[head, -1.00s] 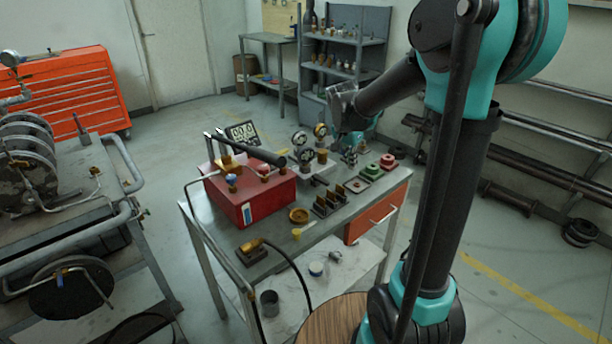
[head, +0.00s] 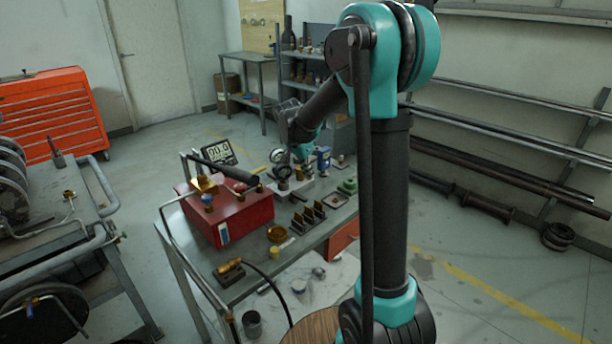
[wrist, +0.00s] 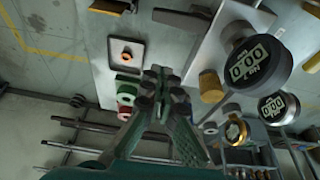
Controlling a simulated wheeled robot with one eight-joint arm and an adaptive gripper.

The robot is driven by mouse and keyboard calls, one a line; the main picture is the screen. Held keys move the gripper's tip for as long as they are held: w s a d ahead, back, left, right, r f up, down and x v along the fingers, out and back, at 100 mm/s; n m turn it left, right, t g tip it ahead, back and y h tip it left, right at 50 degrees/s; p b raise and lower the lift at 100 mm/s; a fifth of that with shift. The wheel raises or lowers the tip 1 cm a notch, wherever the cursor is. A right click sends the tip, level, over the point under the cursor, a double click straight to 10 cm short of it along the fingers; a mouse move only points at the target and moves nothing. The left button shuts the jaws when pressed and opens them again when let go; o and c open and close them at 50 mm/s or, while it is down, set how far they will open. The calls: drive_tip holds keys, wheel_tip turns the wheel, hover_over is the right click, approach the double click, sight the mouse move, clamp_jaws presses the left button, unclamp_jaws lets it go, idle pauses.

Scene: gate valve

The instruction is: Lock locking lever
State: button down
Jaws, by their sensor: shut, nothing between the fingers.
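My gripper (wrist: 163,78) is shut and empty, its fingertips together above the bench in the wrist view. In the head view its end is small and partly hidden by my wrist, over the back of the bench. I cannot clearly make out a locking lever. A dark flat bar (wrist: 183,18) lies beyond the fingertips in the wrist view, apart from them; I cannot tell if it is the lever. A blue fitting (head: 323,158) stands on the bench just right of my gripper in the head view.
Two digital gauges (wrist: 256,62) (wrist: 279,107) stand right of my gripper in the wrist view. Open floor lies right of the bench.

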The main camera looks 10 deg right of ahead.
sight(299, 197)
drive_tip(key=x, duration=0.7)
drive_tip(key=shift+s+a+f, duration=0.2)
drive_tip(key=shift+s+a, duration=0.4)
drive_tip(key=shift+a, duration=0.2)
drive_tip(key=shift+s+a, duration=0.55)
drive_tip(key=shift+a, duration=0.15)
